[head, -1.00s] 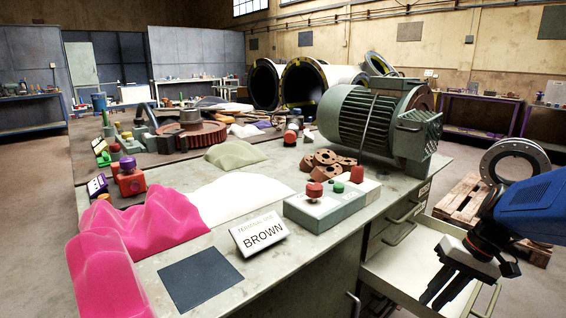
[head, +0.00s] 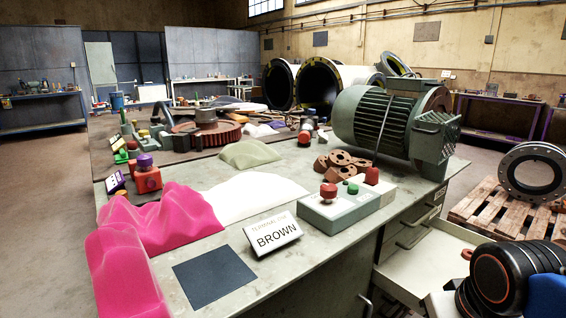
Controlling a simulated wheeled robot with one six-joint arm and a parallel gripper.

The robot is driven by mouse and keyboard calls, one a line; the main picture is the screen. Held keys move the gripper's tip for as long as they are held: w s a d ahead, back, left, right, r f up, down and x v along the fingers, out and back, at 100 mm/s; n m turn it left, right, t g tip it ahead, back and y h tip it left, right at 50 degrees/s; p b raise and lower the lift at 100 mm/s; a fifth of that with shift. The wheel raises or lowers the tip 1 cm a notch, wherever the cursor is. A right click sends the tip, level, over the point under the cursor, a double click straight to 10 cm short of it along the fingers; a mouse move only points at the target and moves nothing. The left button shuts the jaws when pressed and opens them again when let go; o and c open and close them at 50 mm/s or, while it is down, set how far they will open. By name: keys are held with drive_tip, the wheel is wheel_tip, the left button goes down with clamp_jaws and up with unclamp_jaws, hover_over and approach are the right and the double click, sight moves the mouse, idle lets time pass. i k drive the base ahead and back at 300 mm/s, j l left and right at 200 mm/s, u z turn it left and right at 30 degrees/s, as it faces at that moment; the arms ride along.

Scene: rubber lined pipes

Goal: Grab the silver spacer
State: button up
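I cannot make out a silver spacer for certain in the head view. The workbench (head: 330,240) carries many parts, and the small ones at its far end are too small to identify. A large grey flanged ring (head: 506,178) stands on a wooden pallet at the right. My arm shows at the bottom right corner as a black joint with orange rings and a blue link. My gripper's fingers are not in view.
A green motor (head: 375,122), brown bored blocks (head: 345,163) and a button box (head: 338,208) stand on the bench's right side. Pink mounds (head: 165,222) and a dark square mat (head: 214,276) lie nearer. An open drawer (head: 432,262) juts out beside my arm.

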sight(399, 178)
drive_tip(key=l+z, duration=0.35)
drive_tip(key=k+l+z, duration=0.1)
drive_tip(key=l+z, duration=0.25)
